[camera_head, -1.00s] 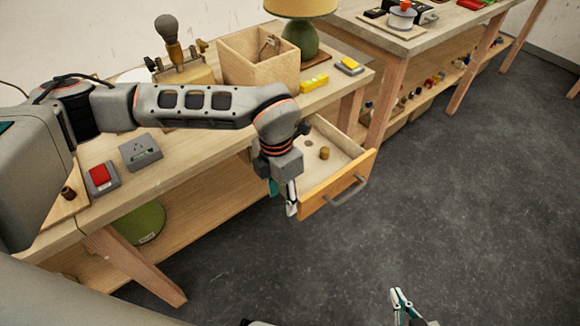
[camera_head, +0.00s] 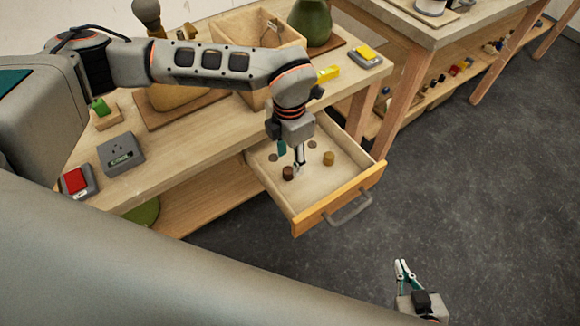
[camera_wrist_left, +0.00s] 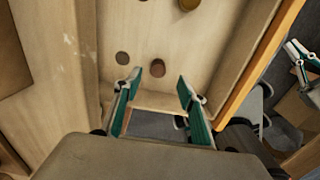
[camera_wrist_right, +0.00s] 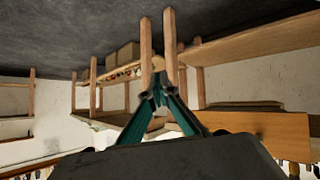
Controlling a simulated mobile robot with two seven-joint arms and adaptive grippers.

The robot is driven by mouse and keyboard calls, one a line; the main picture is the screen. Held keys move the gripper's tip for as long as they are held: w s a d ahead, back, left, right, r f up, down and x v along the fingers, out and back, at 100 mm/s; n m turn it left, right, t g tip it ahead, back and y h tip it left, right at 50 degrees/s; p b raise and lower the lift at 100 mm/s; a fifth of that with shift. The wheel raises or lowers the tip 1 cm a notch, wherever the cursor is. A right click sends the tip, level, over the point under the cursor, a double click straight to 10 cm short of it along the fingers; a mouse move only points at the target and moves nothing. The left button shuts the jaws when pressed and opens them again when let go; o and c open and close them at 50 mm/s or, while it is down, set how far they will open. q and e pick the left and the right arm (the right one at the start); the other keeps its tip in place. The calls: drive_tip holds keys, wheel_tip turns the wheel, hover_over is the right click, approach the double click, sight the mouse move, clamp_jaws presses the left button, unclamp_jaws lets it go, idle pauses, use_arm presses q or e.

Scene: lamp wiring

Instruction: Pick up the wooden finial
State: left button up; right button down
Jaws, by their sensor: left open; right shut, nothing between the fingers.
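A small dark brown knob (camera_head: 288,173), which looks like the wooden finial, stands in the open drawer (camera_head: 340,200). In the left wrist view the dark brown knob (camera_wrist_left: 157,68) lies just beyond and between the fingertips. A lighter, golden-brown knob (camera_head: 328,158) stands to its right. My left gripper (camera_head: 299,167) points down into the drawer, close beside the dark knob; its fingers (camera_wrist_left: 159,80) are open and empty. Whether they touch the knob cannot be told. My right gripper (camera_head: 401,265) is shut and empty above the floor, away from the drawer.
Flat round discs (camera_wrist_left: 122,58) lie on the drawer floor. The drawer's walls surround the left fingers. A wooden box (camera_head: 262,35), a green lamp base (camera_head: 311,22) and a yellow-topped device (camera_head: 366,54) stand on the workbench behind. The floor to the right is clear.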

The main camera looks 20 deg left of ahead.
sight(288, 170)
use_arm(q)
drive_tip(key=shift+s+f, duration=0.1)
drive_tip(key=shift+f, duration=0.7)
drive_tip(key=f, duration=0.4)
drive_tip(key=shift+a+f+b, duration=0.2)
drive_tip(key=shift+b, duration=0.2)
drive_tip(key=shift+f, duration=0.15)
drive_tip(key=c, duration=1)
drive_tip(key=shift+c, duration=0.2)
use_arm(e)
drive_tip(key=shift+w+d+f, duration=0.1)
drive_tip(key=shift+d+f, duration=0.05)
drive_tip(key=shift+f, duration=0.1)
